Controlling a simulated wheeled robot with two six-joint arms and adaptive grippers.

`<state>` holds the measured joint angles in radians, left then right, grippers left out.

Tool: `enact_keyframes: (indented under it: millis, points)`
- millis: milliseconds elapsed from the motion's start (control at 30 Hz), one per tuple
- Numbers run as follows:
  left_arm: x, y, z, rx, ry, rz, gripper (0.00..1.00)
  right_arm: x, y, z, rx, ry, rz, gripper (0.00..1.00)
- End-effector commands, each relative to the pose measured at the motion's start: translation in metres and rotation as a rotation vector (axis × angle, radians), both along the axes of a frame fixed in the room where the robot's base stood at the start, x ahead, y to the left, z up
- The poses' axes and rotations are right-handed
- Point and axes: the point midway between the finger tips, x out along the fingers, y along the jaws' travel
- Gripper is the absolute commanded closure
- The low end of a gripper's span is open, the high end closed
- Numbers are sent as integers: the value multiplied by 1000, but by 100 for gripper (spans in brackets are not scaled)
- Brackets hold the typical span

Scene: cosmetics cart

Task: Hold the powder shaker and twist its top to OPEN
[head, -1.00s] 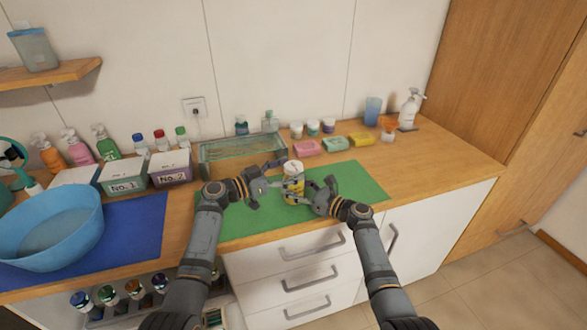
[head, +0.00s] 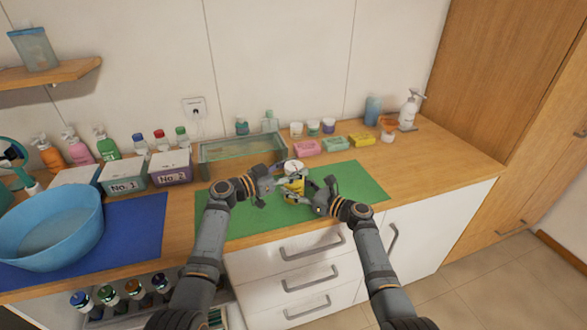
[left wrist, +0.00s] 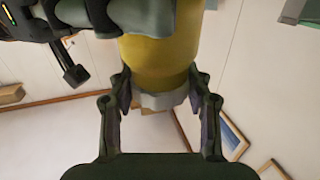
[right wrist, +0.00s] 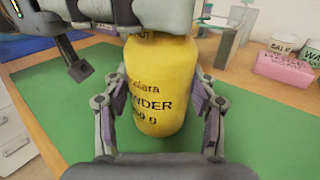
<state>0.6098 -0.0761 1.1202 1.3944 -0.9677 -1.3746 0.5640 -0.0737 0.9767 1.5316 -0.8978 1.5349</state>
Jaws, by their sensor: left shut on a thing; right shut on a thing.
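The powder shaker (head: 296,185), a yellow bottle with a white top (head: 293,167), is upright between my grippers over the green mat. My left gripper (head: 285,180) is shut on the shaker's top. In the left wrist view the pale top (left wrist: 160,102) sits between its fingers, against the yellow body (left wrist: 158,65). My right gripper (head: 311,193) is shut on the yellow body, whose label faces the camera in the right wrist view (right wrist: 160,90). The left gripper hides the top there. I cannot tell whether the top is loose.
The green mat (head: 355,187) lies around the shaker. A glass tray (head: 212,150) stands behind it, with small jars (head: 312,128) and colored blocks (head: 306,146) at back right. A blue basin (head: 50,228) is at left. The mat's right part is clear.

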Motion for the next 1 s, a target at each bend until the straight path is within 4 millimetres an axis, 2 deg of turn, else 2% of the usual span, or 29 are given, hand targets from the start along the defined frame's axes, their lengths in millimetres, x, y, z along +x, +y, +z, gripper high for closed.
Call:
enact_keyframes:
  millis: [300, 600, 633, 700, 800, 1000]
  points:
    - [-1, -1, -2, 0, 1, 232, 82, -1, 1, 0, -1, -1, 4, 77]
    - [0, 1, -1, -1, 0, 245, 82, -1, 1, 0, 0, -1, 4, 77]
    - [0, 1, -1, -1, 0, 245, 46, -1, 1, 0, 0, -1, 4, 77]
    - [0, 1, -1, -1, 0, 245, 37, -1, 1, 0, 0, -1, 3, 77]
    - [0, 1, 0, 0, -1, 244, 25, -1, 1, 0, 0, -1, 3, 77]
    - [0, 1, 0, 0, -1, 244, 25, 0, 1, 0, 0, -1, 2, 77]
